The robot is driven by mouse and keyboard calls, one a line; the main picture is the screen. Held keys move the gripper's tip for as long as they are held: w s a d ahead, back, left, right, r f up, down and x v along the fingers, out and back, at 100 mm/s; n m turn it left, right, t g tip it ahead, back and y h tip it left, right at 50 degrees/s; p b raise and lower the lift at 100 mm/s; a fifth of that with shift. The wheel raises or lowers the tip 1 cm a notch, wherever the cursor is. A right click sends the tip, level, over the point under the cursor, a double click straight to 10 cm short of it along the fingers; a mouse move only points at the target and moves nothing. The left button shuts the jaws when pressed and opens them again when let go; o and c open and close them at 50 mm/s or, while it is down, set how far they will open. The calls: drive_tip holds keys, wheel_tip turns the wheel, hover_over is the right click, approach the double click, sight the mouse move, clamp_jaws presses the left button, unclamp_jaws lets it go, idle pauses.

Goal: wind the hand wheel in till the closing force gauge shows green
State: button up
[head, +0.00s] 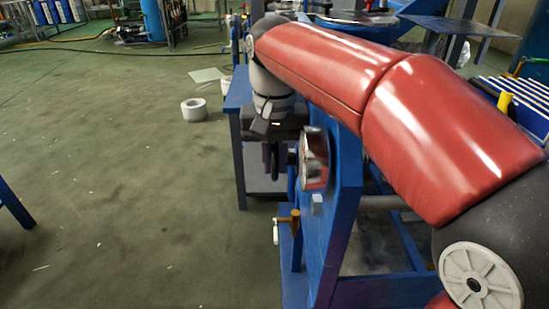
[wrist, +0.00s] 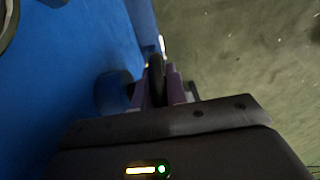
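The hand wheel (wrist: 156,80) shows in the wrist view as a dark rim seen edge-on, beside a blue panel. My gripper (wrist: 157,72) has its two purple fingers close on both sides of this rim, with no clear gap, and seems shut on it. In the head view my gripper (head: 275,165) points down at the left side of the blue frame, and the wheel is mostly hidden behind it. The round closing force gauge (head: 315,158) faces sideways on the blue frame, right of my gripper. Its face is too slanted to read the needle.
The blue frame (head: 335,235) stands close to the right of my gripper. A brass-coloured valve with a white handle (head: 288,220) sticks out below. A white roll (head: 194,110) lies on the floor. The green floor to the left is mostly free.

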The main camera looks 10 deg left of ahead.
clamp_jaws()
drive_tip(key=shift+s+f+t+b, duration=0.1)
drive_tip(key=shift+f+t+b, duration=0.25)
drive_tip(key=shift+t+b, duration=0.6)
drive_tip(key=shift+r+t+y+b, duration=0.15)
drive_tip(key=shift+t+y+b, duration=0.25)
drive_tip(key=shift+b, duration=0.5)
drive_tip(key=o, duration=0.5)
unclamp_jaws()
drive_tip(key=shift+p+v, duration=1.05)
drive_tip(key=shift+v, duration=2.9)
